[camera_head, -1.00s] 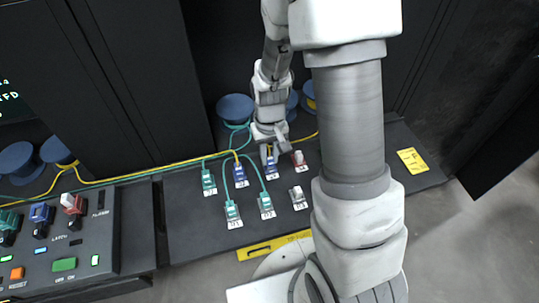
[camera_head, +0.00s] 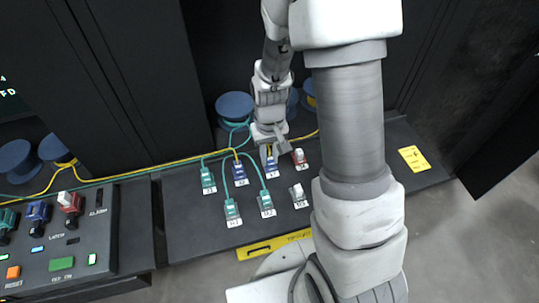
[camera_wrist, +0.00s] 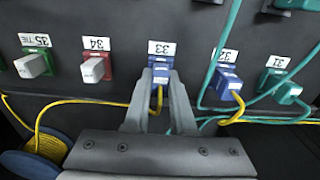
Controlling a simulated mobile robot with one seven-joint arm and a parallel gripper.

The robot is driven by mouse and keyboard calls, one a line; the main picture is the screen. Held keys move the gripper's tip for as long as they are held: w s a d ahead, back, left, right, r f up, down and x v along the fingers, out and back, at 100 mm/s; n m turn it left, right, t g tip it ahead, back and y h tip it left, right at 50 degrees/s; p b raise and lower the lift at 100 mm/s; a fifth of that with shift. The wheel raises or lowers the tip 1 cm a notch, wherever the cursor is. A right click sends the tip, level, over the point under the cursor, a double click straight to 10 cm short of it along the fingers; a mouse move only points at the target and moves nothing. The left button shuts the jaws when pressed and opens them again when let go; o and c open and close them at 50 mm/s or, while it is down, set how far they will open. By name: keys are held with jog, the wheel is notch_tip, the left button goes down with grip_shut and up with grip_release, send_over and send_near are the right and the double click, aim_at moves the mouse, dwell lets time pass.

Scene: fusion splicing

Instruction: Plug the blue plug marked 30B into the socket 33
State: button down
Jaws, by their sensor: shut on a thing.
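My gripper (camera_wrist: 158,104) is shut on a blue plug with a yellow cable (camera_wrist: 158,98) in the wrist view. The plug sits at the blue socket 33 (camera_wrist: 161,66), under the white label 33. The fingers hide most of the plug; I cannot read a 30B mark or tell how deep it is seated. In the head view my gripper (camera_head: 269,142) points down at this socket (camera_head: 272,163) in the back row of the dark panel.
Socket 34 (camera_wrist: 93,69) on one side holds a pale plug. Socket 32 (camera_wrist: 228,83) on the other holds a blue plug with a yellow cable. Teal cables (camera_wrist: 221,45) cross beside it. A control console (camera_head: 75,235) stands at left in the head view.

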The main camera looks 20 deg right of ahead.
jog(key=c, duration=0.7)
grip_release()
notch_tip(320, 180, up, 18)
jog(key=shift+f+p, duration=0.25)
jog(key=shift+p, duration=0.4)
